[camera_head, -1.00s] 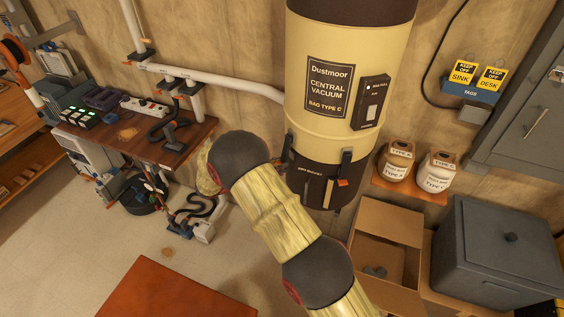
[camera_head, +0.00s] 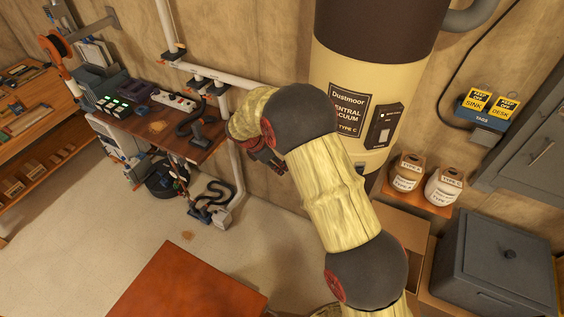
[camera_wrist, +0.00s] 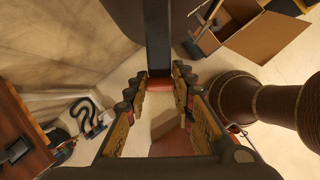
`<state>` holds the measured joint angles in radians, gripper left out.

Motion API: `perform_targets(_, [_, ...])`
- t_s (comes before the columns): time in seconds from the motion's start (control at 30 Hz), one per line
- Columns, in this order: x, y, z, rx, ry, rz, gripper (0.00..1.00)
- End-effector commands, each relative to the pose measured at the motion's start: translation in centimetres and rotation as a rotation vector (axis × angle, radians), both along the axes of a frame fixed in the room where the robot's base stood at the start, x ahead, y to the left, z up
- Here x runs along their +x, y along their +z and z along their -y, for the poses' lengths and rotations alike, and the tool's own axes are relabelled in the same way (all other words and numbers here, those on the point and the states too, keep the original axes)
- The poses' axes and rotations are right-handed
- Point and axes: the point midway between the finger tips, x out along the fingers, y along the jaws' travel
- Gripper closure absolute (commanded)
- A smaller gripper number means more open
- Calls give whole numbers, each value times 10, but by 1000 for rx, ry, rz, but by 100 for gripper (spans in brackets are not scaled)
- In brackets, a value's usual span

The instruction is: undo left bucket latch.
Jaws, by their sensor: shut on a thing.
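The central vacuum (camera_head: 358,75) is a cream cylinder with dark bands on the wall, and my arm covers its lower part and the bucket in the head view. My gripper (camera_head: 270,160) shows only partly there, left of the vacuum. In the wrist view my gripper (camera_wrist: 157,84) has its fingers on both sides of a dark upright bar with a red-orange end, which looks like the left bucket latch (camera_wrist: 158,45). The fingers are shut on it. Whether the latch is fastened or loose cannot be told.
A workbench (camera_head: 160,130) with chargers stands at the left. A white pipe (camera_head: 232,78) runs along the wall to the vacuum. The floor between is mostly clear.

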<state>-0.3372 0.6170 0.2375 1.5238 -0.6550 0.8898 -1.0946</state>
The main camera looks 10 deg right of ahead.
Motion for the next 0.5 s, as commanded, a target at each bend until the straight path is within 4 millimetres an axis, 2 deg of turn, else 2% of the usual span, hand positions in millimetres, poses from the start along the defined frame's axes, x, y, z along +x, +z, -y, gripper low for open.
perform_targets(0.03, [1, 9, 0, 27, -2, -4, 100])
perform_targets(0.5, [1, 22, -3, 20, 0, -2, 100])
